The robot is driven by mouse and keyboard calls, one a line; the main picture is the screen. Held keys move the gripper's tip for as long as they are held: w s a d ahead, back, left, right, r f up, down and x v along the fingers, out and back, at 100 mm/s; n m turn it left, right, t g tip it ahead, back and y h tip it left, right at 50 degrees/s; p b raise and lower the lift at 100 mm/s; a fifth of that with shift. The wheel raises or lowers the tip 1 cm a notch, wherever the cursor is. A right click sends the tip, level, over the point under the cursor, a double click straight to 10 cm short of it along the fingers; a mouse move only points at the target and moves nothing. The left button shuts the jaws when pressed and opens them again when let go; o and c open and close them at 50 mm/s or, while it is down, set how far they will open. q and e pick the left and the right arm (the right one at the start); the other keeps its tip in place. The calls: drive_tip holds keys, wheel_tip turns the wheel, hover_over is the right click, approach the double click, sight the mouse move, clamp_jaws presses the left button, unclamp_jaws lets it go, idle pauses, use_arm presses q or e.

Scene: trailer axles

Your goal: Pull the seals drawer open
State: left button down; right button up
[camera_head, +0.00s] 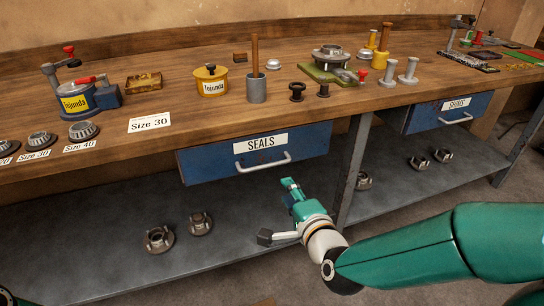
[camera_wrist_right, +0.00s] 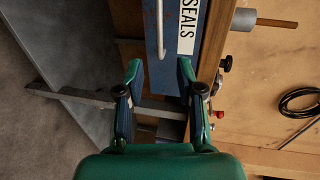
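The seals drawer (camera_head: 215,166) is a blue drawer under the wooden bench, with a white SEALS label and a pale bar handle (camera_head: 264,165). Its front sits close under the bench edge and looks shut. My right gripper (camera_head: 290,190) is below the handle and slightly to its right, apart from it. In the right wrist view the drawer front (camera_wrist_right: 166,72) lies ahead between the open fingers (camera_wrist_right: 159,68), and nothing is held. The handle (camera_wrist_right: 160,20) shows beyond the fingertips at the top edge. My left gripper does not show.
A steel bench leg (camera_head: 354,160) stands right of the drawer. A second blue drawer (camera_head: 420,118), labelled SHIMS, is farther right. The lower grey shelf (camera_head: 100,250) carries several metal hubs. Jars, a grey cup (camera_head: 256,88) and tools stand on the bench (camera_head: 190,110).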

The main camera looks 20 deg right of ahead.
sight(267, 166)
drive_tip(key=p+x, duration=0.2)
drive_tip(key=x, duration=0.3)
drive_tip(key=p+x, duration=0.2)
drive_tip(key=x, duration=0.3)
drive_tip(key=p+x, duration=0.3)
drive_tip(key=x, duration=0.2)
drive_tip(key=shift+a+f, duration=0.15)
drive_tip(key=shift+a, duration=0.15)
clamp_jaws()
